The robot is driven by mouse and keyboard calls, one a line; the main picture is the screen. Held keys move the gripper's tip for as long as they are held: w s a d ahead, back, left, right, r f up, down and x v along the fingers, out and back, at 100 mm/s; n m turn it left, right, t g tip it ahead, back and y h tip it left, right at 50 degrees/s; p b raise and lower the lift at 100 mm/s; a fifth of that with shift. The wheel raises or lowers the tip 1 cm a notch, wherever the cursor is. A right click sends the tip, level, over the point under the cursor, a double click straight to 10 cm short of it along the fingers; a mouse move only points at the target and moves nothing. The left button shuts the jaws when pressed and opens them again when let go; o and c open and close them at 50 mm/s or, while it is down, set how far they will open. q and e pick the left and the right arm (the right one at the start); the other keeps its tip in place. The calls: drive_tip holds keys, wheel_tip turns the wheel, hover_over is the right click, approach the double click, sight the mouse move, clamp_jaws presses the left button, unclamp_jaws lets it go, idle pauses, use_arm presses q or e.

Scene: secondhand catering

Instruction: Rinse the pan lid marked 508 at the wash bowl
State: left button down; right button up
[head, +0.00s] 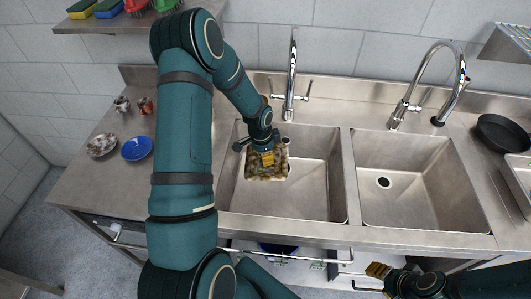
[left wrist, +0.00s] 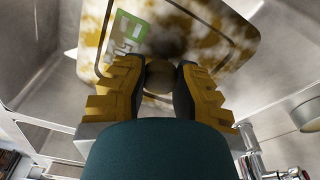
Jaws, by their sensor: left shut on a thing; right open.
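A rectangular pan lid (head: 255,174) with brown-yellow stains hangs in the left sink basin (head: 315,185). My left gripper (head: 267,157) is shut on its knob from above. The left wrist view shows the stained lid (left wrist: 215,40) close up, with the knob (left wrist: 160,76) between the yellow fingers of the left gripper (left wrist: 160,80). A green and white label on the lid is partly hidden, so I cannot read its number. I cannot tell whether the lid touches the basin floor. My right gripper (head: 378,271) is open and empty at the lower right, in front of the counter.
A tap (head: 291,75) stands behind the left basin, and a curved tap (head: 425,75) behind the empty right basin (head: 415,185). A blue bowl (head: 137,148), a patterned dish (head: 102,145) and small pots sit at left. A black pan (head: 502,133) is at right.

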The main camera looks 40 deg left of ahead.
use_arm(q)
drive_tip(key=shift+f+b, duration=5.3)
drive_tip(key=shift+f, duration=3.95)
drive_tip(key=shift+r+p, duration=6.15)
drive_tip(key=shift+r, duration=4.05)
drive_tip(key=shift+r+p, duration=0.3)
drive_tip(key=shift+r, duration=1.1)
